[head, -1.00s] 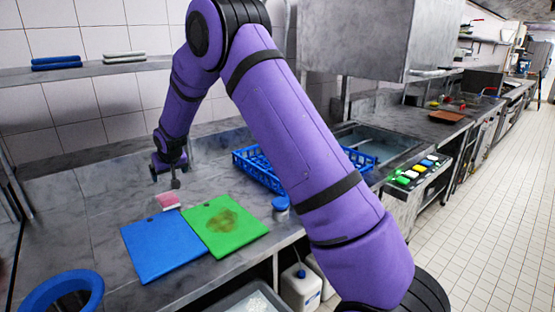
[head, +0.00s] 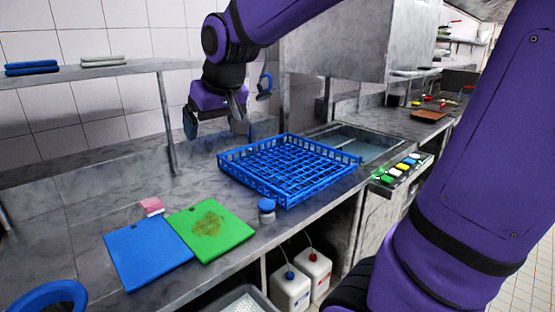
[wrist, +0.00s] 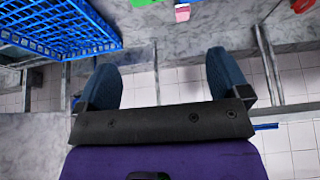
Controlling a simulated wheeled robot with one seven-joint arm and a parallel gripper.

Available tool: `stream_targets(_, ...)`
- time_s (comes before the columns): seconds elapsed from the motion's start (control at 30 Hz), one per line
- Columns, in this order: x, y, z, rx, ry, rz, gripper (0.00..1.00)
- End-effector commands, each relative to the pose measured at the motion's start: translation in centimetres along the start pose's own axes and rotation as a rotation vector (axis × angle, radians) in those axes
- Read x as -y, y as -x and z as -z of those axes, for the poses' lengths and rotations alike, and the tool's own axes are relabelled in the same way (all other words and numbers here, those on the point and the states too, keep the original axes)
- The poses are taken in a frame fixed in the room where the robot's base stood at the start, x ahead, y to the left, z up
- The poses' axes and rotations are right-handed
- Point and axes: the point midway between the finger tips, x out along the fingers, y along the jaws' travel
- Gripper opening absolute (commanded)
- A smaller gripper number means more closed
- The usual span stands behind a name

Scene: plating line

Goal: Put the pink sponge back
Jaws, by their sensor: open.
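The pink sponge (head: 152,206) lies on the metal counter at the back corner of the blue cutting board (head: 147,255), left of the green board (head: 192,247). I cannot tell whether it touches the blue board. It also shows at the top of the wrist view (wrist: 182,13), pink with a pale edge. My gripper (head: 214,126) is open and empty, high above the counter, behind and left of the blue rack. In the wrist view its two blue fingers (wrist: 163,68) stand wide apart with nothing between them. The sponge is well away from them.
A blue dish rack (head: 288,203) stands on the counter. A blue-lidded jar (head: 266,210) is near the front edge. Several coloured pieces lie in a tray (head: 380,178) by the sink. A wall shelf (head: 100,73) holds folded cloths. A blue ring-shaped rim (head: 50,296) is at front left.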

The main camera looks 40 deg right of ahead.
Motion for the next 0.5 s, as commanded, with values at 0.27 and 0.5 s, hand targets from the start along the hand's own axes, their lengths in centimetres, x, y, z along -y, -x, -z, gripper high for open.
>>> stream_targets(0.27,-0.7,5.3,-9.8,0.016,0.008,0.006,0.94)
stream_targets(0.5,-0.9,6.9,-15.8,0.034,0.017,0.010,0.94)
